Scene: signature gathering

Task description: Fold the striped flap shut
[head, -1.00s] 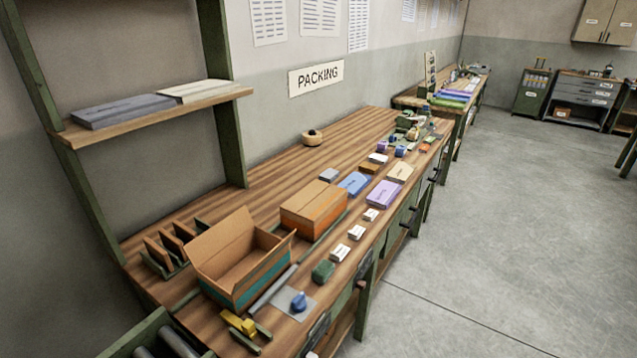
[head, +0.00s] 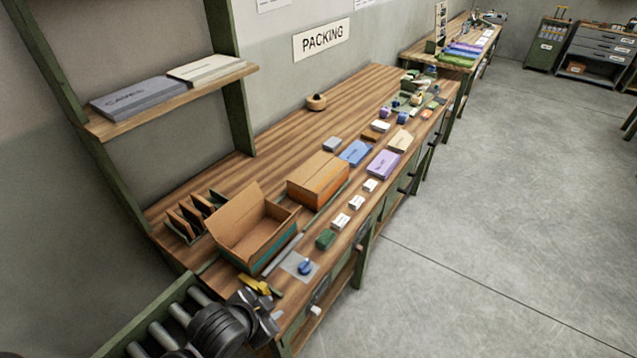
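An open cardboard box (head: 272,244) with a teal band stands on the near part of the packing bench. One flap (head: 238,216) stands up and leans outward at its left rear, and a smaller flap sticks out at its right. No stripes can be made out on either flap. My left arm comes in at the bottom left, with its gripper (head: 268,318) in front of the box, near the yellow tool, apart from the flaps. Its fingers are too small and dark to tell open from shut. My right gripper is out of view.
A closed box (head: 318,178) with an orange band stands just behind the open one. Upright dividers (head: 188,215) are at its left. A yellow tool (head: 255,284), a grey pad with a blue knob (head: 304,267) and a green block (head: 325,239) lie near the front edge.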

